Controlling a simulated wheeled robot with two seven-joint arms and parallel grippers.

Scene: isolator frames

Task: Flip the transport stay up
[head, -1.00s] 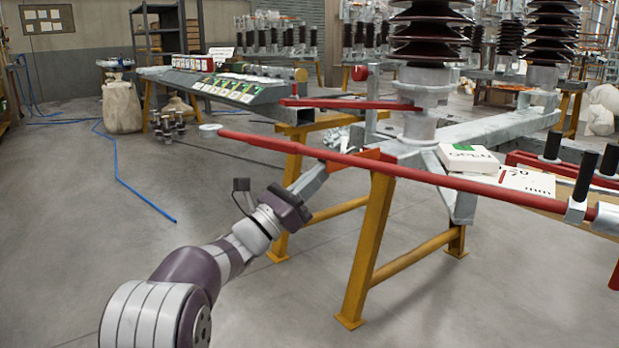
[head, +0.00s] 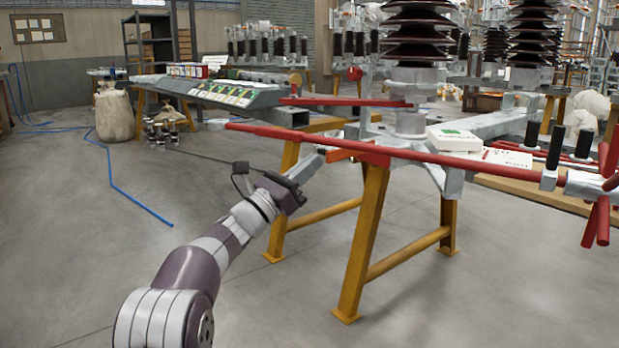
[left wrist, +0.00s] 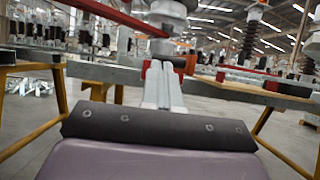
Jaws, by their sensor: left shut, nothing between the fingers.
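A long red bar (head: 400,153) runs across the front of the steel frame, rising slightly toward its left end; I cannot tell whether it is the transport stay. A short orange-red piece (head: 345,154) sits just under it at the frame's front leg. My left gripper (head: 318,160) is shut and empty, its fingertips close to this piece and below the bar. In the left wrist view the pale fingers (left wrist: 163,88) lie together and point at the frame's beam, with a red part (left wrist: 149,67) by their tips. Contact cannot be told. My right gripper is not in view.
Yellow trestle legs (head: 362,240) carry the frame. A dark insulator (head: 418,30) stands on it, with a white box (head: 455,140) beside its base. Red crossed handles (head: 601,195) stick out at the right. The floor at left is open, with a blue hose (head: 128,190).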

